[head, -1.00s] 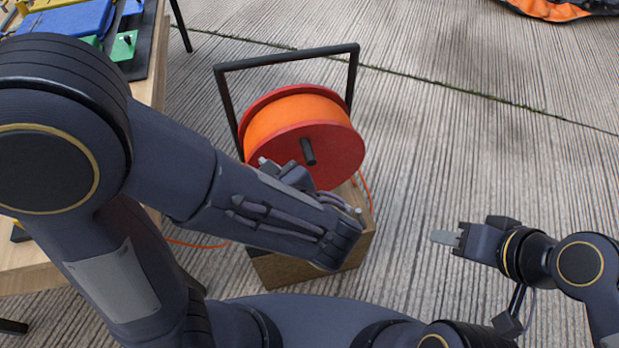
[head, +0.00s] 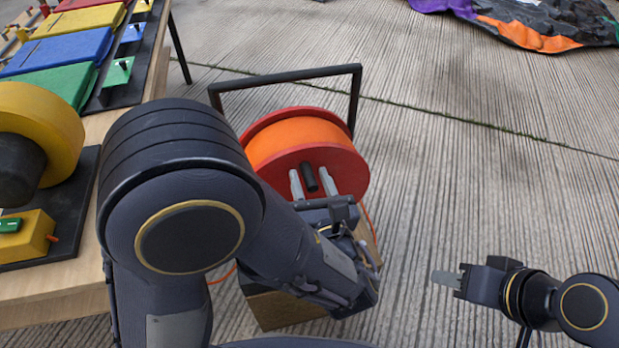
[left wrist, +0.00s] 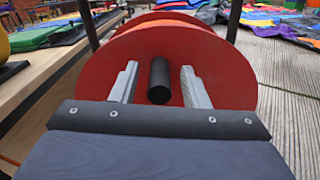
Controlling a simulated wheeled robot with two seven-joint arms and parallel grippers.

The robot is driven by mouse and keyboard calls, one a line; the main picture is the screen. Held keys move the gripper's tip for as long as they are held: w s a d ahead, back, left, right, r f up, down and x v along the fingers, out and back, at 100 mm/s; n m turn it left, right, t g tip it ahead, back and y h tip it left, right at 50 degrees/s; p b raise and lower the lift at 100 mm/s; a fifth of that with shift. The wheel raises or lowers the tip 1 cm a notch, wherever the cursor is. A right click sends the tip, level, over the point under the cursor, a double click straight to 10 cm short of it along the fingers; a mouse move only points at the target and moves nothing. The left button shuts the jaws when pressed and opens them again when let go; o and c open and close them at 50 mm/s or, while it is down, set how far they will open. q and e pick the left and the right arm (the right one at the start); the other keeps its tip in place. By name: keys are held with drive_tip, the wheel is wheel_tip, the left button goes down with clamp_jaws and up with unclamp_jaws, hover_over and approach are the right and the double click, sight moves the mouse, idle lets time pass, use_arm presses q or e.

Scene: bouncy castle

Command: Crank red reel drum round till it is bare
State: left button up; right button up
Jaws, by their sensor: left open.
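The red reel drum (head: 338,163) is wound with orange cord (head: 298,138) and hangs in a black frame (head: 290,76) on a wooden block (head: 283,309). A black crank handle (head: 310,178) sticks out of its near face; it also shows in the left wrist view (left wrist: 160,80). My left gripper (head: 312,183) is open, with one finger on each side of the handle. In the left wrist view (left wrist: 160,85) gaps show between the handle and both fingers. My right gripper (head: 445,277) is off to the right, away from the reel; its fingers look close together.
A wooden table (head: 75,290) stands at the left with coloured folded mats (head: 60,50) and a yellow wheel-shaped thing (head: 45,130). A crumpled purple, orange and black sheet (head: 540,35) lies at the back right. The ridged floor between is clear.

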use_arm(q)
drive_tip(key=shift+w+a, duration=0.2)
drive_tip(key=shift+w, duration=0.25)
drive_tip(key=shift+c, duration=0.3)
clamp_jaws()
